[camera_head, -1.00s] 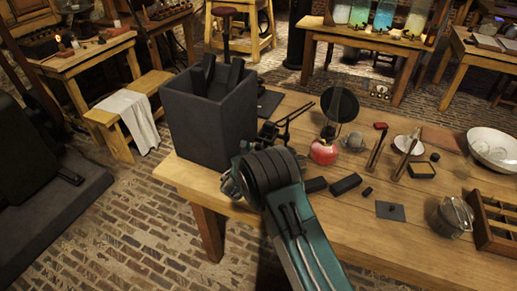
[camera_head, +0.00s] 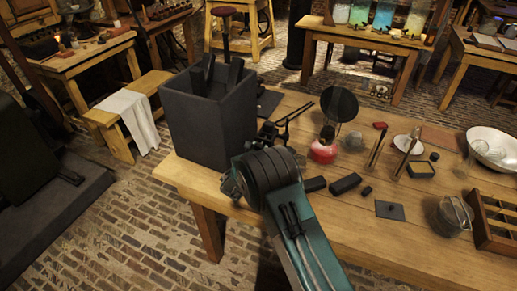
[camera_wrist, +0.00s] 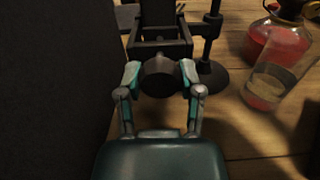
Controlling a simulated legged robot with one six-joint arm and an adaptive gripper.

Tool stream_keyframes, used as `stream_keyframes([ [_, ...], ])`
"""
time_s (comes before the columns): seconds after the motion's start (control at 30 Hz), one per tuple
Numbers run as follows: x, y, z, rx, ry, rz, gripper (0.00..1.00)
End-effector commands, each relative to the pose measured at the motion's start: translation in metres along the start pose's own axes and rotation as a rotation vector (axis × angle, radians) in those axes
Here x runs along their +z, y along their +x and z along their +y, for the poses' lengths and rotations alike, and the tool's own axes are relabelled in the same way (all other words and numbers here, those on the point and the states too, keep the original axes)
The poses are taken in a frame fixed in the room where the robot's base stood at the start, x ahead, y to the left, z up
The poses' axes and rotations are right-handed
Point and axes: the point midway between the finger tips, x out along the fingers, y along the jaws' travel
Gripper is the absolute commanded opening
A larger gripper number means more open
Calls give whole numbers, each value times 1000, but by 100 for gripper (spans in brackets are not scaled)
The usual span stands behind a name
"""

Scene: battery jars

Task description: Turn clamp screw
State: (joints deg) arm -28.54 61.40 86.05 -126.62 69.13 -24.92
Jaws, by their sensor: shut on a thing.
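In the wrist view my gripper (camera_wrist: 159,78) is shut on a dark round knob, the clamp screw (camera_wrist: 159,77), with one finger on each side of it. The knob sits at the front of a dark clamp frame (camera_wrist: 160,48), which is joined to an upright rod on a round base (camera_wrist: 206,78). In the head view the dark clamp stand (camera_head: 285,122) shows just beyond my arm, on the table. My arm hides the fingers and the knob there.
A tall dark box (camera_head: 210,120) stands close on the left. A red-filled flask (camera_head: 324,150) and a clear glass (camera_wrist: 268,85) stand to the right. Dark blocks (camera_head: 345,184) lie on the wooden table (camera_head: 330,225) near its front.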

Motion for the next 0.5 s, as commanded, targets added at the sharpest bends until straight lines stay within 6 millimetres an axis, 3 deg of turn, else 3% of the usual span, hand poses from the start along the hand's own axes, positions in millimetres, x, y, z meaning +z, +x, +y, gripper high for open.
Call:
stream_keyframes([
  [0.5,1,0,2,6,352,-1,0],
])
